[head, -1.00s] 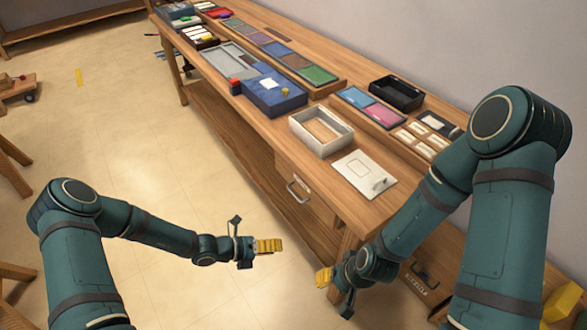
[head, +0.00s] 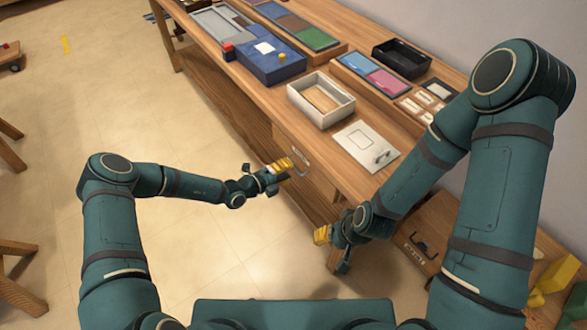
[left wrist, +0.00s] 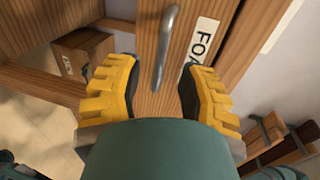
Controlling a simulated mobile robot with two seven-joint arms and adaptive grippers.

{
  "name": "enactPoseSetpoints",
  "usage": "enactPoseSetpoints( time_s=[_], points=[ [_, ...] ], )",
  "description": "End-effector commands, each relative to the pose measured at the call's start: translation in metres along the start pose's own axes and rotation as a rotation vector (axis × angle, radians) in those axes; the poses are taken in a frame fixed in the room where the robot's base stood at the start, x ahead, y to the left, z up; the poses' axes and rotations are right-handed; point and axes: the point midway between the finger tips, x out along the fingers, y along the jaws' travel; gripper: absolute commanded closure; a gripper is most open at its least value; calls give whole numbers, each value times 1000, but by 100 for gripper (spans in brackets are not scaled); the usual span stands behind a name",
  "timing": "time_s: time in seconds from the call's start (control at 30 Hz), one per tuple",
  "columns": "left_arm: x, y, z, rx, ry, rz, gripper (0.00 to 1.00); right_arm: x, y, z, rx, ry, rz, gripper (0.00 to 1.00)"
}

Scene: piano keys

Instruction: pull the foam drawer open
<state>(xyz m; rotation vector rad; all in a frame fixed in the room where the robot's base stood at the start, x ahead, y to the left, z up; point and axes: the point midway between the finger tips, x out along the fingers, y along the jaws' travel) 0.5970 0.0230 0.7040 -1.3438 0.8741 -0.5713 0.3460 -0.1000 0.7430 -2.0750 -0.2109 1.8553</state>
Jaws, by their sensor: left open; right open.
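The foam drawer (head: 320,182) is a wooden front under the bench top and looks closed. Its grey metal bar handle (left wrist: 164,45) shows in the left wrist view, beside a white label (left wrist: 203,42) reading "FOA", the rest cut off or hidden. My left gripper (head: 285,167) has yellow fingers and is at the drawer front, close to the handle. In the left wrist view its fingers (left wrist: 158,88) are open, with the handle's lower end near the gap between them; contact is not visible. My right gripper (head: 325,238) is open and empty by the bench's near end, below the bench top.
On the bench top stand a white open box (head: 320,98), a white plate with a small handle (head: 366,146), a blue box (head: 268,64) and a black tray (head: 400,60). A wooden box (head: 425,240) is low by my right arm.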

Motion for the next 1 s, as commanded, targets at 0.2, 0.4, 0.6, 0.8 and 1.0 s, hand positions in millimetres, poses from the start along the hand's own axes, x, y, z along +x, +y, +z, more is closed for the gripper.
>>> enactPoseSetpoints(
  time_s=[0.2,0.4,0.6,0.8,1.0],
  points=[
    [25,0,0,1,1,0,61,5,2,-1,0,3,0,53],
    [30,0,0,0,1,0,61,6,2,-1,-1,4,0,53],
    [30,0,0,1,1,0,58,6,2,-1,-1,4,0,53],
    [30,0,0,1,1,0,100,6,2,-1,-1,4,0,53],
    [28,0,0,1,1,0,100,5,2,-1,0,3,0,53]
  ],
)
